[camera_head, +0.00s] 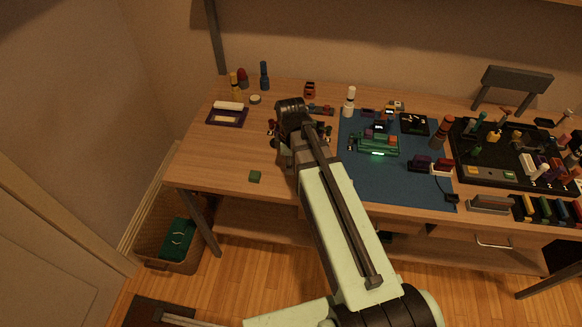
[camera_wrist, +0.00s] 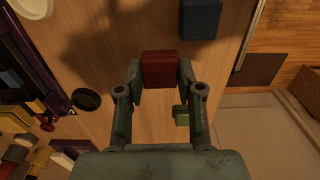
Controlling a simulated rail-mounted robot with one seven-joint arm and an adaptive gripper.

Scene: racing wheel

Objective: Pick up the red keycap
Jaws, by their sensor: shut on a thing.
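The red keycap (camera_wrist: 159,68) is a dark red block between the fingertips of my gripper (camera_wrist: 159,76) in the wrist view. Both fingers touch its sides, and my gripper is shut on it. I cannot tell whether the keycap is clear of the wooden table. In the head view my arm covers the keycap and the fingers.
A green cube (camera_head: 254,176) lies on the table's front left; it also shows in the wrist view (camera_wrist: 181,115). A dark blue block (camera_wrist: 200,18) lies near the keycap. A purple-edged tray (camera_head: 228,114) is farther left. The blue mat (camera_head: 400,190) holds several items.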

